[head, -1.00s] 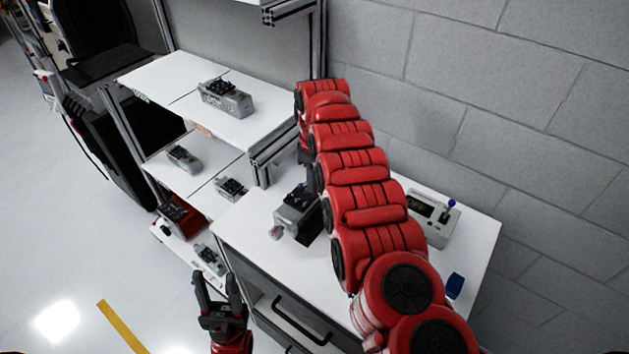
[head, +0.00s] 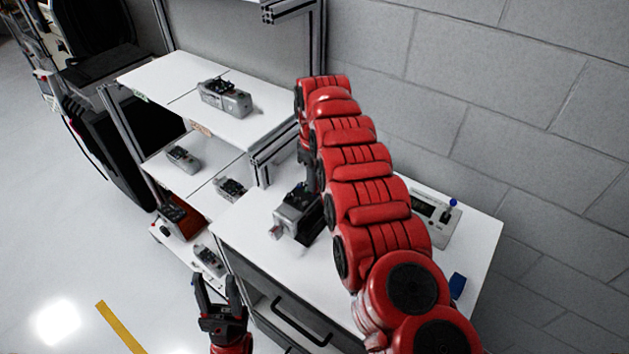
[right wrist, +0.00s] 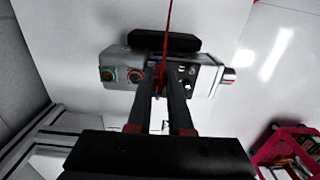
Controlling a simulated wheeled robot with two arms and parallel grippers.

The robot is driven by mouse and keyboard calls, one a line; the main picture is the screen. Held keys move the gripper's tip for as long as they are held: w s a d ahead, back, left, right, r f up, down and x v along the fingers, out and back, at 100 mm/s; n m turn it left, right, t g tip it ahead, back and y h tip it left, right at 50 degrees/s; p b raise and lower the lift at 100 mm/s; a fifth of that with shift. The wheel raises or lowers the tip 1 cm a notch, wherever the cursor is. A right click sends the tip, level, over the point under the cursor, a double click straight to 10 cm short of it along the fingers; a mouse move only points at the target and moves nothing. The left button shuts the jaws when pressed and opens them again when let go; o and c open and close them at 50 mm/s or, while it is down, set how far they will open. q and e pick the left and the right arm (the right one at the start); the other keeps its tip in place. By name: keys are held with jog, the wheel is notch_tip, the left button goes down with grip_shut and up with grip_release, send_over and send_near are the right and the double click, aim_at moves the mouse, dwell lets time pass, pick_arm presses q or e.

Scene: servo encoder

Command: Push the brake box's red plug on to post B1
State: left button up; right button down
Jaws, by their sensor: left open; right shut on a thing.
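The red lead (right wrist: 169,28) rises from between the fingertips of my right gripper (right wrist: 160,98) in the right wrist view. That gripper is shut on the red plug, which the fingers mostly hide. Its fingertips are over the terminal area of a grey motor unit (right wrist: 205,82); I cannot tell whether the plug touches a post. Post B1 cannot be made out. The motor unit also stands on the white bench in the head view (head: 291,222), under my right gripper (head: 306,186). My left gripper (head: 220,283) is open and empty in front of the bench. I cannot identify the brake box for sure.
A grey box with a blue-knobbed lever (head: 440,214) and a small blue object (head: 457,286) are on the bench (head: 478,238) at right. White shelves (head: 160,78) with several grey units stand at left. A block wall closes off the back right.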

jog(key=shift+f, duration=0.1)
dwell(0.4)
jog(key=c, duration=0.8)
grip_release()
jog(key=shift+o, duration=0.2)
jog(key=shift+r+b, duration=0.35)
jog(key=shift+r, duration=1.95)
jog(key=shift+r+p, duration=0.5)
jog(key=shift+r, duration=0.7)
jog(key=shift+s+f, duration=0.1)
